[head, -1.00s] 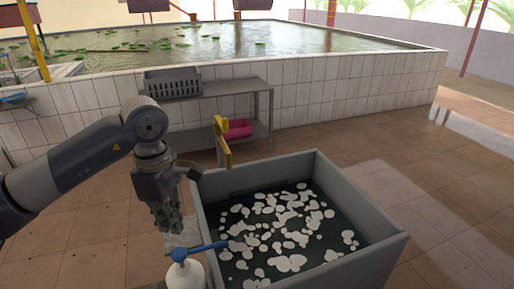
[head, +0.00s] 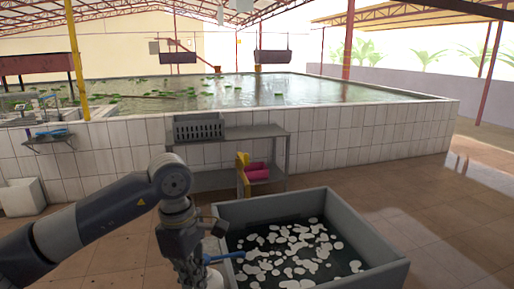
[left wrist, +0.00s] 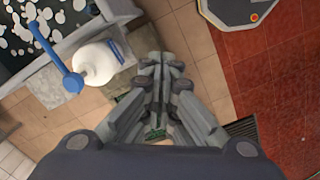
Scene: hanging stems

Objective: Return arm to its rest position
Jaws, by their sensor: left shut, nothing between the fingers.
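My left arm comes in from the left in the head view. Its gripper (head: 190,272) points down near the bottom edge, in front of the near left side of the grey tub. In the left wrist view my left gripper (left wrist: 160,68) is shut, with nothing between its fingers. A white bottle with a blue pump (left wrist: 97,62) stands to the left of the fingers, apart from them. My right gripper is in neither view.
The grey tub (head: 385,270) holds dark water with several white floating pieces. Behind it stands a grey metal table (head: 245,134) with a grey crate (head: 199,128) on top and a pink object (head: 257,172) below. A white-tiled pool (head: 375,136) lies behind. Floor at the right is clear.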

